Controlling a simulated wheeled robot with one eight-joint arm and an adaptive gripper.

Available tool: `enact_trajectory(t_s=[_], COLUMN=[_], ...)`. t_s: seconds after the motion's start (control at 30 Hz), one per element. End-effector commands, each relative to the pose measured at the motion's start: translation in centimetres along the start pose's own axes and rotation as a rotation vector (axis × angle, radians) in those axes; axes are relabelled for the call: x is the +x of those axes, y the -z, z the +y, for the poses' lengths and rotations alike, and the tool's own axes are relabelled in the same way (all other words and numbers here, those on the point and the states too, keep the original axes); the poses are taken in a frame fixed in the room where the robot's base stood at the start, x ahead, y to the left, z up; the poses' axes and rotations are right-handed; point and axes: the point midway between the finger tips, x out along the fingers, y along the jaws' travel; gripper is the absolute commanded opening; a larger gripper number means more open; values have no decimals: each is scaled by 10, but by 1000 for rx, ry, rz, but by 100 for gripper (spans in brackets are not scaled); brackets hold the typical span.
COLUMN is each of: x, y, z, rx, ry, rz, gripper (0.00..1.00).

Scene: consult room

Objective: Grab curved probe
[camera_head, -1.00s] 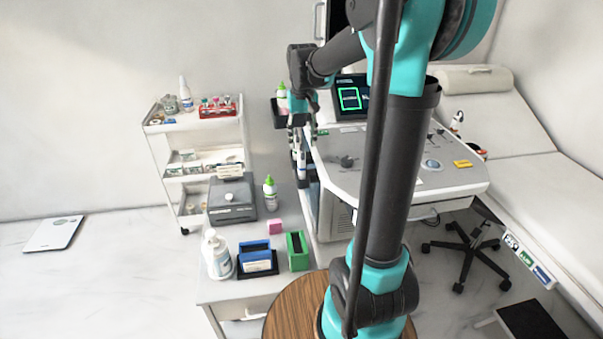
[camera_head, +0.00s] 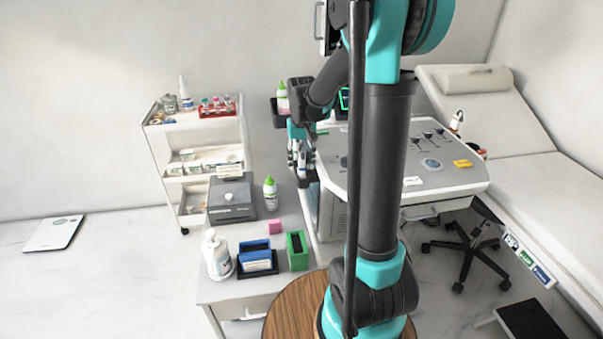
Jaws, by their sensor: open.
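The ultrasound machine (camera_head: 455,186) stands in the middle, partly behind my arm. A few probes (camera_head: 302,172) hang upright at the left side of its console, small and partly covered by my gripper. I cannot tell which of them is the curved probe. My gripper (camera_head: 299,154) points down right at these probes, below my dark wrist. Its fingers are open. At this size I cannot tell whether they are around a probe, beside one or touching one.
A black holder with a green-capped bottle (camera_head: 282,97) is close to my wrist. Below, a side table (camera_head: 215,290) bears a pump bottle (camera_head: 217,254), a blue box and a green box (camera_head: 297,251). A white trolley (camera_head: 160,150) stands left. An exam couch (camera_head: 535,175) is right.

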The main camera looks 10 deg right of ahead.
Motion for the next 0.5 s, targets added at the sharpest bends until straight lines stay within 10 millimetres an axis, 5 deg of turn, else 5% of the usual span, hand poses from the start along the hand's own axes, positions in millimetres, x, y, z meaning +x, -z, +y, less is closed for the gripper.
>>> enact_trajectory(t_s=[0.07,0.4,0.5], x=[0,0,0], y=[0,0,0], z=[0,0,0], rx=[0,0,0], ry=[0,0,0], rz=[0,0,0], gripper=[45,3,0])
